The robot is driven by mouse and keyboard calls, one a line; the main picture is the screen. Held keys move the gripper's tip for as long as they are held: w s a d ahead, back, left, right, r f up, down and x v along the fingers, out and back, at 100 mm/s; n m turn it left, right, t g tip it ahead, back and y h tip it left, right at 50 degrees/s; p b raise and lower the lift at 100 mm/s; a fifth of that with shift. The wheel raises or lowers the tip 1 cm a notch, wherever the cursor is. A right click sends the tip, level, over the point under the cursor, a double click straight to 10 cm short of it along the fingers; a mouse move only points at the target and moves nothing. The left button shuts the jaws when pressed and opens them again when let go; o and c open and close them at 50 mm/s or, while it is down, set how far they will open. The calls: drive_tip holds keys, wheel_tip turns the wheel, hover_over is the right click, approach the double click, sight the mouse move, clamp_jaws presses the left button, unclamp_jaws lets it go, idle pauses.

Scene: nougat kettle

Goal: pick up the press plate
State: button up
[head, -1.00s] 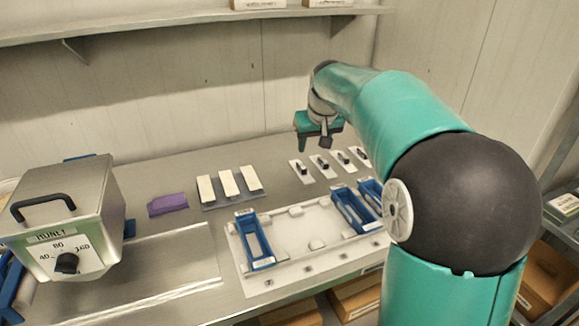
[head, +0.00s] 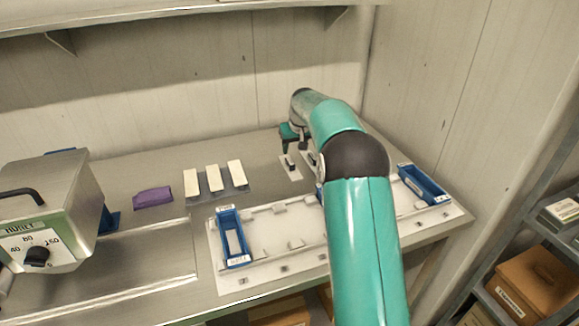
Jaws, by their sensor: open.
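Small pale plates, each with a dark upright grip, lie at the back right of the steel table in the head view. The leftmost press plate (head: 290,168) shows clearly, and a second plate (head: 308,157) is partly covered by my arm. Any plates farther right are hidden behind the arm. Which one the task means I cannot tell. My gripper (head: 294,150) is small and dark at the end of the teal arm. It is open, with its fingers pointing down, close above the leftmost plate's grip. I cannot tell whether they touch.
A white tray (head: 214,262) holds a blue mould (head: 232,240) at left and another blue mould (head: 423,185) at right; my arm crosses it. White bars (head: 214,178) and a purple block (head: 152,197) lie left. A metal kettle (head: 70,205) stands far left.

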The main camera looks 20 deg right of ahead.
sight(290, 161)
drive_tip(key=x, duration=0.8)
drive_tip(key=shift+a+f, duration=0.1)
drive_tip(key=shift+f, duration=0.25)
clamp_jaws()
